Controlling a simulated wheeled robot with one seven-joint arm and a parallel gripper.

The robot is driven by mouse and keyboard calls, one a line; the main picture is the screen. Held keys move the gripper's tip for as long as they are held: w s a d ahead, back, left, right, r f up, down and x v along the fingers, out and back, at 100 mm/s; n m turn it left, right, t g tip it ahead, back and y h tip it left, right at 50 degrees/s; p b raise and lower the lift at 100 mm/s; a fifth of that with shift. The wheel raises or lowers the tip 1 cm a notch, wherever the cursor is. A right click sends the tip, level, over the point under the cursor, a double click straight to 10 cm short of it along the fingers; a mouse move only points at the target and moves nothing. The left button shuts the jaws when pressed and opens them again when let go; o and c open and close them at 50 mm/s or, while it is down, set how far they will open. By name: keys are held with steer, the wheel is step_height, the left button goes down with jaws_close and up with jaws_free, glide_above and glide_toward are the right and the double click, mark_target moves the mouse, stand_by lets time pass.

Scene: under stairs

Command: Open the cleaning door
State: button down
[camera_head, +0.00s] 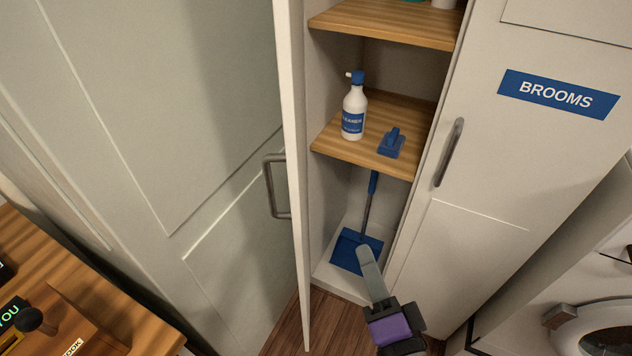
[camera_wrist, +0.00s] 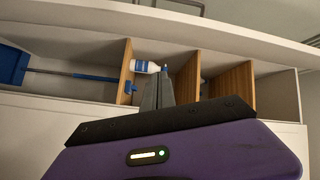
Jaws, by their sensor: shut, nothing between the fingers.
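The cleaning door (camera_head: 292,160) stands open in the head view, swung out to the left and seen nearly edge-on. Its grey bar handle (camera_head: 272,186) sticks out on its left side. The cabinet behind it shows wooden shelves with a spray bottle (camera_head: 354,108) and a blue brush (camera_head: 391,143), and a blue dustpan (camera_head: 352,250) at the bottom. My gripper (camera_head: 364,252) is shut and empty, in front of the lower opening, to the right of the door and apart from it. In the wrist view my gripper (camera_wrist: 157,92) points toward the shelves, and the white bottle (camera_wrist: 146,66) shows beyond it.
The closed door labelled BROOMS (camera_head: 558,94), with its own handle (camera_head: 449,152), stands to the right. A washing machine (camera_head: 600,335) is at the lower right. A wooden counter (camera_head: 100,305) is at the lower left. A strip of wooden floor shows below the cabinet.

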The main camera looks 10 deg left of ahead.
steer(key=w+a+r+m+p, duration=0.1)
steer(key=w+a+m+p, duration=0.2)
steer(key=w+a, duration=0.7)
steer(key=shift+w+a+r+m+g, duration=0.3)
steer(key=shift+w+r+m, duration=0.15)
steer(key=shift+w, duration=0.75)
steer(key=shift+a+f, duration=0.1)
steer(key=shift+f, duration=0.05)
